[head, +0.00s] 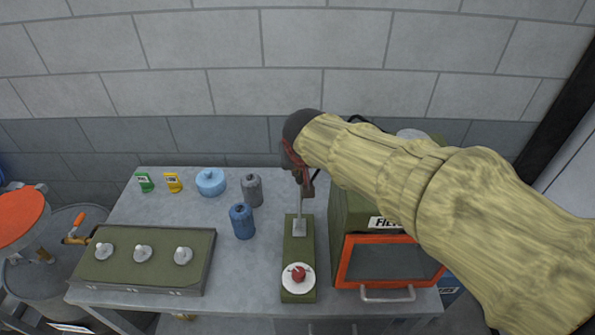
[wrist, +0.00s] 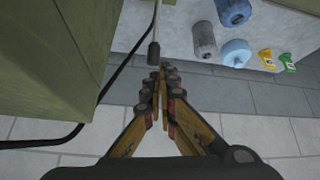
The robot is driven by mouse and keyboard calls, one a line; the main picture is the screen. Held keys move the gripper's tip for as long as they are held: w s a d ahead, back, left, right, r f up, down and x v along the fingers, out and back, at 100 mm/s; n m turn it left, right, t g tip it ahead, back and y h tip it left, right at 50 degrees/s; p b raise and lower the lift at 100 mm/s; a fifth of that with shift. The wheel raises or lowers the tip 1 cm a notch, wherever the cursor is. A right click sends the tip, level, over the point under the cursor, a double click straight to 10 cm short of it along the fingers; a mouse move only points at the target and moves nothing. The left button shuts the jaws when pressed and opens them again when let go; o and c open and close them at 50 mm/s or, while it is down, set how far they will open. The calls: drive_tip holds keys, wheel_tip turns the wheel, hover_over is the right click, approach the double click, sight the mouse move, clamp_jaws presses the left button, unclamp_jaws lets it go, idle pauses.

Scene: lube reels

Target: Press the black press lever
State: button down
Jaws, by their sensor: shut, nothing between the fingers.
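The press has a green base (head: 297,255) on the bench, with a red knob on a white disc at its front and a thin upright post behind. In the wrist view, the lever shows as a thin rod ending in a dark grip (wrist: 154,53). My gripper (head: 304,188) is shut and empty, above the back of the press by the top of the post. In the wrist view, my gripper's fingertips (wrist: 165,70) are right beside the end of the dark grip. I cannot tell whether they touch it. My gripper hides the lever's upper end in the head view.
A green cabinet with an orange-framed door (head: 388,262) stands close to the right of the press. A dark blue canister (head: 242,221), a grey canister (head: 252,190) and a light blue container (head: 211,183) stand left. A green panel with knobs (head: 143,258) lies further left. A black cable (wrist: 122,60) runs beside the cabinet.

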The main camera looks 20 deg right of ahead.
drive_tip(key=shift+w+v, duration=0.2)
drive_tip(key=shift+v, duration=1.75)
drive_tip(key=shift+r, duration=0.2)
idle(0.8)
